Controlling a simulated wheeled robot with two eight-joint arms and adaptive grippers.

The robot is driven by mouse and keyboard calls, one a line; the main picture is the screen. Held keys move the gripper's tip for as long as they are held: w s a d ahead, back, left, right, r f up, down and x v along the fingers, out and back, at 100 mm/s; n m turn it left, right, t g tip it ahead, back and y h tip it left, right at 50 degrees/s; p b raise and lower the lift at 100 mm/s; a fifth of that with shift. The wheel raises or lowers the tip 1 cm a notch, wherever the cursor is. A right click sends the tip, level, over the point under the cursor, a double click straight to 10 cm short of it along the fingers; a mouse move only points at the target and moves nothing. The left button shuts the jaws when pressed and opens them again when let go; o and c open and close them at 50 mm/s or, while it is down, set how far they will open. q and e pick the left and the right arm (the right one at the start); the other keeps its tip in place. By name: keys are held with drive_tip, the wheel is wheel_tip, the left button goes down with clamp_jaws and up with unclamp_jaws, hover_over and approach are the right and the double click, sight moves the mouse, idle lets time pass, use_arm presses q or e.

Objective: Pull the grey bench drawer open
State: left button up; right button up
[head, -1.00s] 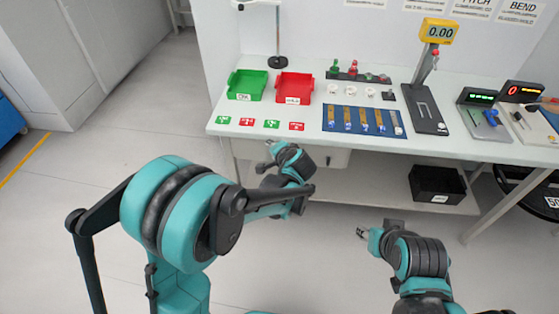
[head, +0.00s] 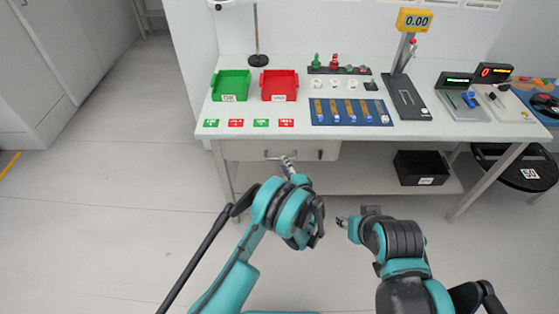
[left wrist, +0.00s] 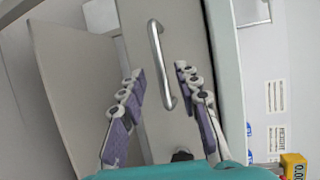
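The grey bench drawer (head: 240,150) sits under the left part of the bench top, and its front looks closed. Its metal bar handle shows in the left wrist view (left wrist: 160,62), running lengthwise between my fingers. My left gripper (head: 287,163) is just in front of the drawer. In the left wrist view my left gripper (left wrist: 160,88) is open, with one finger on each side of the handle's lower end and gaps on both sides. My right gripper (head: 341,221) is in front of the bench, away from the drawer; its fingers are too small to judge.
The white bench top (head: 205,108) above holds a green tray (head: 231,85), a red tray (head: 279,85) and a blue mat (head: 318,119). A black bin (head: 422,168) stands on the lower shelf (head: 370,180). A black stool (head: 520,172) is at right. The floor in front is clear.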

use_arm(q)
drive_tip(key=b+x, duration=0.1)
drive_tip(key=x, duration=0.4)
drive_tip(key=shift+s, duration=0.1)
clamp_jaws()
